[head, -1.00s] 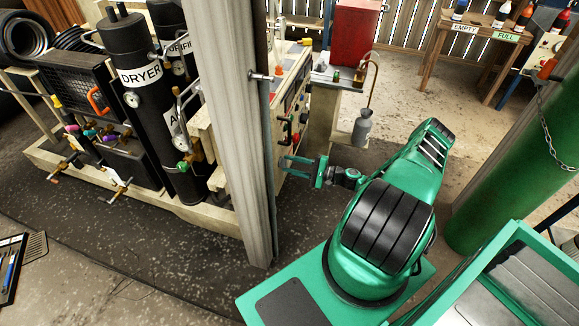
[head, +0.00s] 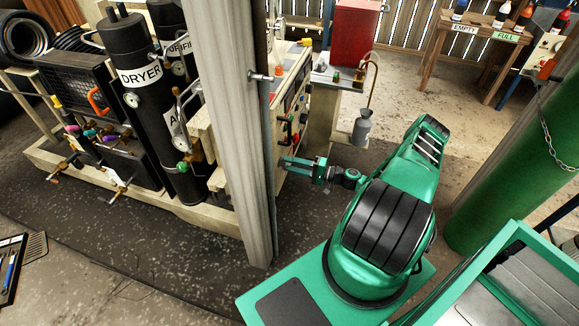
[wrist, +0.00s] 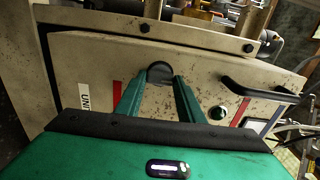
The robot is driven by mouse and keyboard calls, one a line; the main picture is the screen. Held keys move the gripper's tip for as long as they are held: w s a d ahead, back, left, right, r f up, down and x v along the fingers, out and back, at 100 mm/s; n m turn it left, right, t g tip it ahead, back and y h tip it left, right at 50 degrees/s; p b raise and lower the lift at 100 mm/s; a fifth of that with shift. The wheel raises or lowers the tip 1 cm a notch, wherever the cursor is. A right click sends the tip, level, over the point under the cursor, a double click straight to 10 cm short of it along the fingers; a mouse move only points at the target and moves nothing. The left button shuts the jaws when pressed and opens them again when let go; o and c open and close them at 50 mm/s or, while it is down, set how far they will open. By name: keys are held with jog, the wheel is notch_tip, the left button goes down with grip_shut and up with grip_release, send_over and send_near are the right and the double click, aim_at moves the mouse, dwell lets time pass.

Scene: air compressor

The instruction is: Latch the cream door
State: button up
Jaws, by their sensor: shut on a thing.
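The cream door (wrist: 210,75) fills the middle of the wrist view, a speckled panel with a black bar handle (wrist: 260,90) at its right. My gripper (wrist: 160,82) is shut on a dark round knob (wrist: 159,71) on the door's face, one finger on each side. In the head view my gripper (head: 287,163) reaches left to the lower part of the cream cabinet front (head: 292,110), beside the grey post. The knob is hidden there. I cannot tell whether the door is fully closed.
A grey wooden post (head: 232,130) stands just left of my gripper and hides part of the machine. The black dryer cylinder (head: 140,100) is further left. A grey bottle with a hose (head: 362,127) stands behind my arm. Open floor lies right of the machine.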

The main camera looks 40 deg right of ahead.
jog(key=shift+s+a+f, duration=0.15)
jog(key=shift+a+f, duration=0.05)
jog(key=shift+f, duration=0.1)
jog(key=o, duration=1.1)
jog(key=shift+c, duration=0.2)
jog(key=shift+d+r, duration=0.1)
jog(key=v, duration=1)
jog(key=shift+s+d, duration=0.2)
jog(key=shift+d, duration=0.1)
